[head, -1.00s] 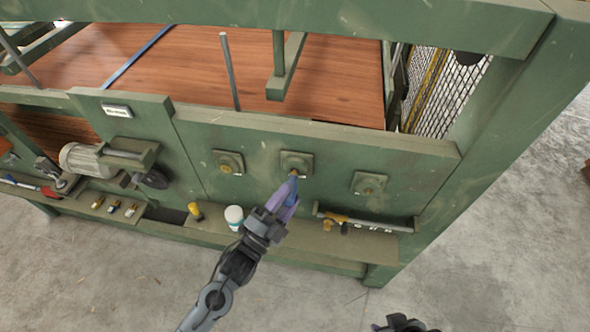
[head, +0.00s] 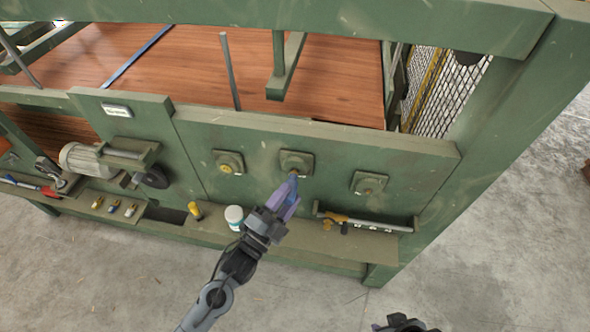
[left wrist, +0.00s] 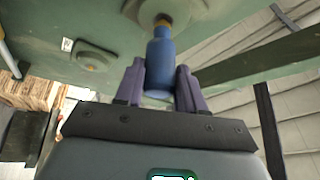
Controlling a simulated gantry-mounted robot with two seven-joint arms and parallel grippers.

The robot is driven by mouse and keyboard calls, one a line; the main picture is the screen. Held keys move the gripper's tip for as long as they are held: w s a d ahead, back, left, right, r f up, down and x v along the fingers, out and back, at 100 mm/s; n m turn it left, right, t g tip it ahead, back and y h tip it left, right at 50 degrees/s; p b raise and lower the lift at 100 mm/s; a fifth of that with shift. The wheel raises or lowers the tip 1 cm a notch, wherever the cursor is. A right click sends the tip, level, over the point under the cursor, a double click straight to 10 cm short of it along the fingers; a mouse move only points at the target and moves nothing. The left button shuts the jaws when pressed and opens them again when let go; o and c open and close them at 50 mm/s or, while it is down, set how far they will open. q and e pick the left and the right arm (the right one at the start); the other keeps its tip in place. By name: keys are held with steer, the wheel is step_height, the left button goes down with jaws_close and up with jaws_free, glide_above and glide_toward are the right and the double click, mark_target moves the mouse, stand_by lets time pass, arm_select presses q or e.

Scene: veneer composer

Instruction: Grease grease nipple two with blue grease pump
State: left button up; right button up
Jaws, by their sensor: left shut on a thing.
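My left gripper (head: 286,199) has purple fingers and is shut on the blue grease pump (left wrist: 160,60). In the head view the pump is mostly hidden by the fingers. Its tip points up at the middle grease nipple (head: 294,172), on a square green block in the panel. In the left wrist view the pump's narrow end lines up with a brass-coloured nipple (left wrist: 163,20); I cannot tell whether they touch. My right gripper (head: 405,322) shows only in part at the bottom edge, and its fingers cannot be made out.
Similar blocks with nipples sit left (head: 228,162) and right (head: 368,184) of the middle one. The ledge (head: 265,245) below carries a white jar (head: 234,217), a yellow item (head: 195,210) and a long tool (head: 365,221). A motor (head: 85,159) stands at the left.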

arm_select(q)
steer(key=shift+w+d, duration=0.1)
steer(key=shift+w, duration=0.35)
steer(key=shift+s, duration=0.3)
stand_by(0.3)
steer(key=shift+s, duration=0.15)
steer(key=shift+s+a+p, duration=0.2)
steer(key=shift+s+p, duration=0.2)
steer(key=shift+s, duration=0.05)
steer(key=shift+s, duration=0.15)
stand_by(0.5)
steer(key=shift+s+a, duration=0.1)
steer(key=shift+s, duration=0.15)
steer(key=shift+s+a+p, duration=0.2)
steer(key=shift+s+p, duration=0.5)
steer(key=shift+s, duration=0.15)
